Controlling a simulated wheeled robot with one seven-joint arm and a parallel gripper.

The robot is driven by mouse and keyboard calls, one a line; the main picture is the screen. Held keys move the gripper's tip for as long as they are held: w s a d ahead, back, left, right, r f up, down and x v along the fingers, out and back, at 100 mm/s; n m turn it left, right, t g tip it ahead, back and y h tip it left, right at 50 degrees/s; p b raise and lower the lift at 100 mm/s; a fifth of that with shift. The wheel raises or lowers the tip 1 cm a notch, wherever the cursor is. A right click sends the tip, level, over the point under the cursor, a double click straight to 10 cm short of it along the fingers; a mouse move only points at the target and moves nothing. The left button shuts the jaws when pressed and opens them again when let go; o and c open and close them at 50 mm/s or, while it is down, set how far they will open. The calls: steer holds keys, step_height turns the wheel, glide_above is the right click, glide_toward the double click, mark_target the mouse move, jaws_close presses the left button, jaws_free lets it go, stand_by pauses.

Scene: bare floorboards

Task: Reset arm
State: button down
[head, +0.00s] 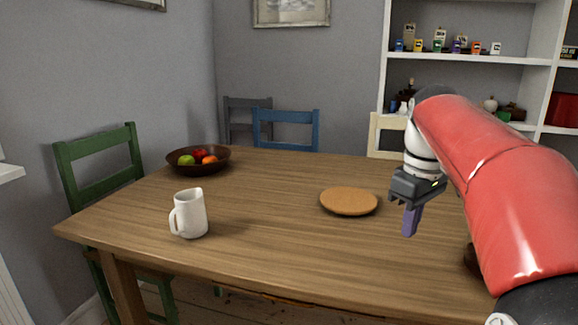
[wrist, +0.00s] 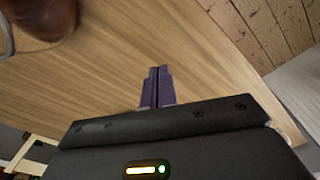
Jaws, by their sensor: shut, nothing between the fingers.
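My gripper (head: 411,221) hangs over the right part of the wooden table (head: 270,238), with its purple fingers pointing down. In the wrist view the fingers (wrist: 158,86) are pressed together with nothing between them. My red arm reaches in from the right side of the head view and bends down at the wrist. Bare table top lies below the fingers.
A round cork mat (head: 349,201) lies left of my gripper. A white mug (head: 189,213) stands near the table's front left, and a fruit bowl (head: 198,160) at the back left. Green (head: 98,165) and blue (head: 286,127) chairs stand around. A dark brown object (wrist: 42,15) shows in the wrist view.

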steer(key=s+a+f+m+t, duration=0.2)
steer(key=s+a+f+m, duration=0.1)
steer(key=s+f, duration=0.4)
steer(key=s+a+f+m+t, duration=0.2)
steer(key=s+f, duration=0.5)
steer(key=s, duration=0.5)
steer(key=shift+a+f+m+t, duration=0.3)
steer(key=shift+a+f+m, duration=0.1)
steer(key=shift+a+m, duration=0.55)
steer(key=shift+s+d, duration=0.1)
